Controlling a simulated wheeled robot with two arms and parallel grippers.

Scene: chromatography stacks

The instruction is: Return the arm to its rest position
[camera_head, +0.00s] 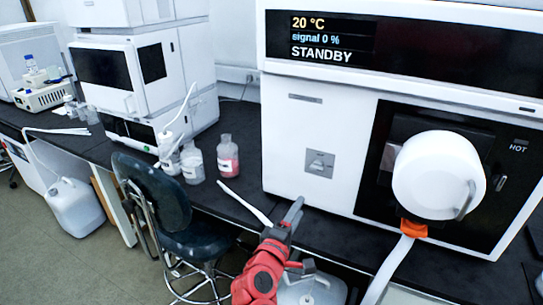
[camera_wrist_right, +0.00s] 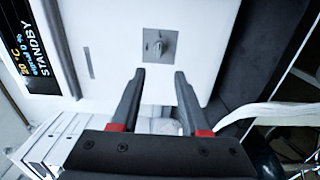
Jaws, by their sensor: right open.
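My right gripper (camera_head: 291,212) is in the lower middle of the head view, on a red arm, in front of the large white instrument (camera_head: 310,120). In the right wrist view its two dark fingers (camera_wrist_right: 157,82) are apart with nothing between them. They point toward a small grey panel with a switch (camera_wrist_right: 159,46) on the instrument's white front. The switch panel also shows in the head view (camera_head: 319,164), above the gripper. The gripper looks apart from the instrument. My left gripper is in neither view.
The instrument's display reads 20 °C, signal 0 %, STANDBY. A round white cover (camera_head: 438,174) sticks out at its right. Bottles with clear (camera_head: 192,163) and pink (camera_head: 228,157) liquid stand on the black bench. A dark chair (camera_head: 155,195) and a white jug (camera_head: 75,207) are on the left.

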